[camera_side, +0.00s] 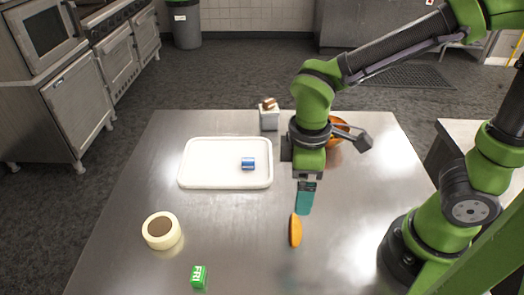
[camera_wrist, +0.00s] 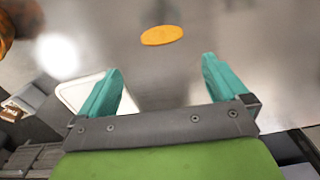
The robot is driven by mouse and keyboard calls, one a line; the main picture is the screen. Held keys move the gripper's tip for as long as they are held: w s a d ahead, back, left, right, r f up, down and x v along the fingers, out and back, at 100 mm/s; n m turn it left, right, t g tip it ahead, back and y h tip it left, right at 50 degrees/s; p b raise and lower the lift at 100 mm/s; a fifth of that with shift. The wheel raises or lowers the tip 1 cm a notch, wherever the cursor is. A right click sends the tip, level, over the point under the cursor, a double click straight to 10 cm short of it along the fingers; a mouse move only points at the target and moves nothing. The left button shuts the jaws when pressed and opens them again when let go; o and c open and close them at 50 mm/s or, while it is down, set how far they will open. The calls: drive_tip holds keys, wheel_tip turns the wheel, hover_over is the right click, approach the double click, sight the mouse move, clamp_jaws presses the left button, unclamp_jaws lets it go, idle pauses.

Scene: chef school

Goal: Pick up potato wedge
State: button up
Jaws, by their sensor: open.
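The potato wedge (camera_side: 295,230) is an orange, elongated piece lying on the steel table in front of my gripper in the side view. It also shows in the wrist view (camera_wrist: 162,35), beyond the fingertips and roughly centred between them. My gripper (camera_side: 304,208) has teal fingers pointing down over the table, just behind the wedge in the side view. In the wrist view the two teal fingers (camera_wrist: 160,72) are wide apart with nothing between them. The wedge appears apart from the fingers.
A white tray (camera_side: 200,181) with a small blue-and-white item (camera_side: 248,163) is left of my gripper. A tape-like roll (camera_side: 161,231) and a green box (camera_side: 198,277) are at front left. Behind are a small white container (camera_side: 269,121) and an orange bowl (camera_side: 340,127). The table around the wedge is clear.

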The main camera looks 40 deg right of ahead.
hover_over(294, 224)
drive_tip(key=f, duration=0.7)
drive_tip(key=shift+s+d+f, duration=0.15)
drive_tip(key=shift+d+f, duration=0.15)
drive_tip(key=shift+f, duration=0.1)
drive_tip(key=shift+a+f, duration=0.15)
drive_tip(key=shift+f, duration=1.25)
drive_tip(key=shift+a+f, duration=0.1)
drive_tip(key=shift+f, duration=1.3)
drive_tip(key=c, duration=0.8)
